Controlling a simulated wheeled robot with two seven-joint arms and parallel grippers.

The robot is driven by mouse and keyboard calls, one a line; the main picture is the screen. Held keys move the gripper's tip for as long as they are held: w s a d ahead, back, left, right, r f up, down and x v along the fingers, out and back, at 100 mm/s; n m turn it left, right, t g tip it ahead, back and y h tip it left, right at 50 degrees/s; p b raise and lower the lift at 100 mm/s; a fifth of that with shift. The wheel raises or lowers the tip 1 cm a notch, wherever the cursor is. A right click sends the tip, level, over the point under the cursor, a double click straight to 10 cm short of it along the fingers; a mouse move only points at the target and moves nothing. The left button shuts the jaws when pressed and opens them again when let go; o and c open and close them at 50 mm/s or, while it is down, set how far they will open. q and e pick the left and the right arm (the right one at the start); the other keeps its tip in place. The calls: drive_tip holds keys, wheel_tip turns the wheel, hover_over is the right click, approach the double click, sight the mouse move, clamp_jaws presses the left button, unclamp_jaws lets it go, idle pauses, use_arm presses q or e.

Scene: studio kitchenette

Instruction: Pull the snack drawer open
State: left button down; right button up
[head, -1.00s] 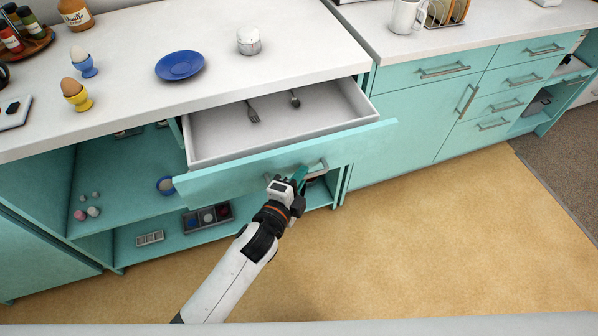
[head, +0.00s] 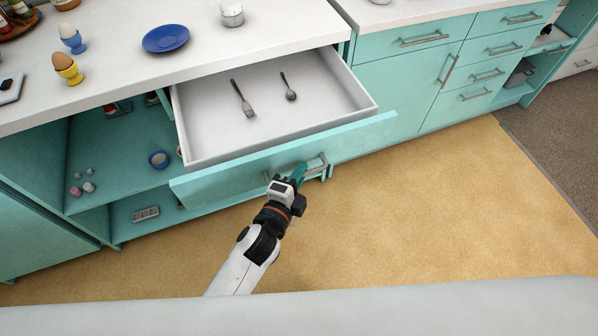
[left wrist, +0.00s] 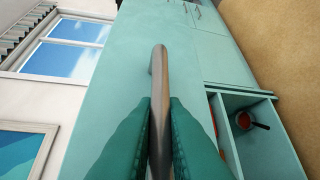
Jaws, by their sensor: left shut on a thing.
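The snack drawer (head: 270,165) is pulled well out from under the white counter in the head view. Its inside is white, and a fork (head: 244,99) and a spoon (head: 289,88) lie in it. My left gripper (head: 298,174) is at the drawer's front, shut on the metal bar handle (head: 316,162). In the left wrist view the handle (left wrist: 160,90) stands between the two teal fingers (left wrist: 160,125), with the teal drawer front behind it. My right gripper is in neither view.
The counter (head: 110,75) holds a blue plate (head: 166,39), a white pot (head: 231,13) and egg cups (head: 68,68). Open shelves (head: 115,160) with small items lie left of and below the drawer. The tan floor (head: 420,200) in front is clear.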

use_arm(q)
drive_tip(key=c, duration=1.5)
unclamp_jaws()
drive_tip(key=b+v, duration=0.1)
drive_tip(key=v, duration=1.1)
drive_tip(key=shift+f, duration=0.1)
